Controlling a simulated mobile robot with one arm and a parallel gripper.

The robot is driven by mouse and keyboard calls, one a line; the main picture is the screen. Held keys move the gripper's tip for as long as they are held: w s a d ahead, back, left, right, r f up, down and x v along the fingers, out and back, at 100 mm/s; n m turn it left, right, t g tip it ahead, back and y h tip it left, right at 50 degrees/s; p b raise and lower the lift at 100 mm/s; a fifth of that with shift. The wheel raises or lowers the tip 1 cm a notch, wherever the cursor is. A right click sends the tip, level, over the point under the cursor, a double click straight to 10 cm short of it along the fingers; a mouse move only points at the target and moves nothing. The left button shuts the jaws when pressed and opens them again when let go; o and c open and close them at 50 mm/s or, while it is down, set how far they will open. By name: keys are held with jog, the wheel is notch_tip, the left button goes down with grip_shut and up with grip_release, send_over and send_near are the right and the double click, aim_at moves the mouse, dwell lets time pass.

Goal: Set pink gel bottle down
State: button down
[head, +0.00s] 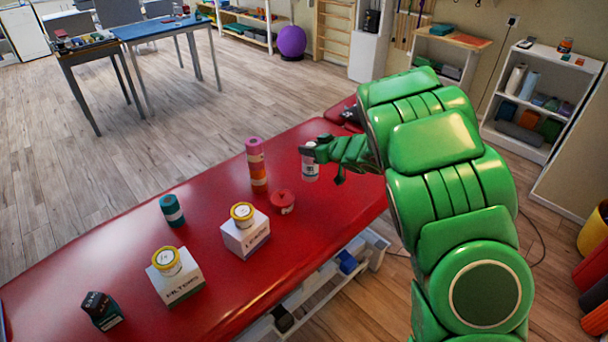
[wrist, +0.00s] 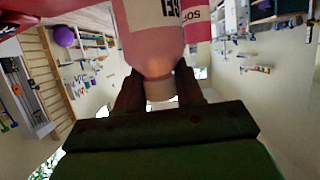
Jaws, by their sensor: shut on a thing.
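My gripper (head: 308,150) is over the far right part of the red treatment table (head: 110,265). It is shut on the pink gel bottle (head: 310,172), gripping it near its neck. In the wrist view the bottle (wrist: 150,38) fills the top middle between the two fingers (wrist: 158,88), its printed label partly cut off. The bottle looks about upright in the head view. I cannot tell whether its base touches the red top.
Left of the bottle stand a tall stack of coloured rolls (head: 257,168) and a red tub (head: 283,203). The red top's far left part is clear.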

jog(key=w+a+f, duration=0.2)
jog(key=w+f, duration=0.7)
jog(key=w, duration=0.4)
jog(key=shift+w+a+f, duration=0.15)
jog(key=shift+a+f, duration=0.05)
jog(key=shift+a, duration=0.05)
jog(key=shift+w+f, duration=0.15)
jog(key=shift+f, duration=1.65)
jog(key=c, duration=0.7)
grip_release()
